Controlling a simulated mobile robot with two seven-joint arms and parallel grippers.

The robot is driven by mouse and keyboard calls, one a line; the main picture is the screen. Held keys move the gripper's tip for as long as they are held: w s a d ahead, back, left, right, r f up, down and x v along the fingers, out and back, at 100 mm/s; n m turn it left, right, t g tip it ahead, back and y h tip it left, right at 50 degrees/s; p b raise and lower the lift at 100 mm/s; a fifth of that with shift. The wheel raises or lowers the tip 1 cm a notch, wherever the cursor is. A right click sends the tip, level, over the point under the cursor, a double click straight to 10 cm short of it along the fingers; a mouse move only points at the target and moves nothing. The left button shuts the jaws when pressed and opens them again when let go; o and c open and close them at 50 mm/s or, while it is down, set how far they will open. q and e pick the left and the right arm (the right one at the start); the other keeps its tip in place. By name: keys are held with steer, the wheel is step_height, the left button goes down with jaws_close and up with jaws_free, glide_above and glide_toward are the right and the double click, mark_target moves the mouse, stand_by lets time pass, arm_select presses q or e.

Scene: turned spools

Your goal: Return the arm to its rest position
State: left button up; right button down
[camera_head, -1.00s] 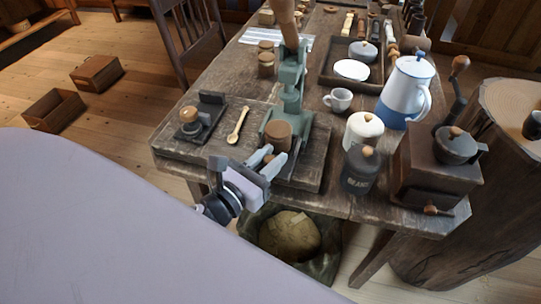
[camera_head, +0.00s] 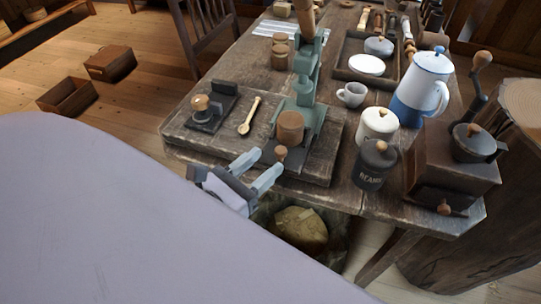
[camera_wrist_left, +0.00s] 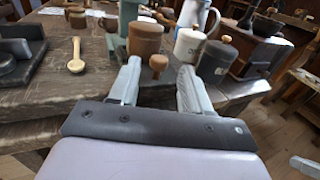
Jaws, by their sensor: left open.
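My left gripper (camera_head: 268,160) is open and empty at the table's near edge, in front of the green press (camera_head: 303,90). Its two pale fingers point toward a small wooden knob (camera_head: 281,153), which stands just past the fingertips in front of a wooden cylinder (camera_head: 290,128) on the press. In the left wrist view the open fingers (camera_wrist_left: 160,68) show, with the knob (camera_wrist_left: 158,62) in line with the gap between them. The gripper looks apart from the knob, though contact is hard to judge.
The wooden table (camera_head: 340,190) carries a spoon (camera_head: 248,116), a white lidded jar (camera_head: 378,124), a dark beans jar (camera_head: 375,164), a grinder (camera_head: 450,170) and a blue-white pot (camera_head: 422,88). A sack (camera_head: 300,230) stands below the near edge.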

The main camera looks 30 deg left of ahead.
arm_select(q)
steer(key=shift+s, duration=0.55)
steer(key=shift+a+f+n, duration=0.1)
steer(key=shift+n, duration=0.5)
steer(key=s+d+f+n+g+p, duration=0.1)
steer(key=f+n, duration=0.3)
steer(key=n, duration=0.7)
steer(key=s+d+f+n+g+p, duration=0.1)
steer(key=f+n+g+p, duration=0.3)
steer(key=n, duration=0.7)
steer(key=s+f+n+g+p, duration=0.2)
steer(key=f+n, duration=0.3)
steer(key=n, duration=0.7)
steer(key=shift+s+d, duration=0.4)
steer(key=shift+s, duration=0.1)
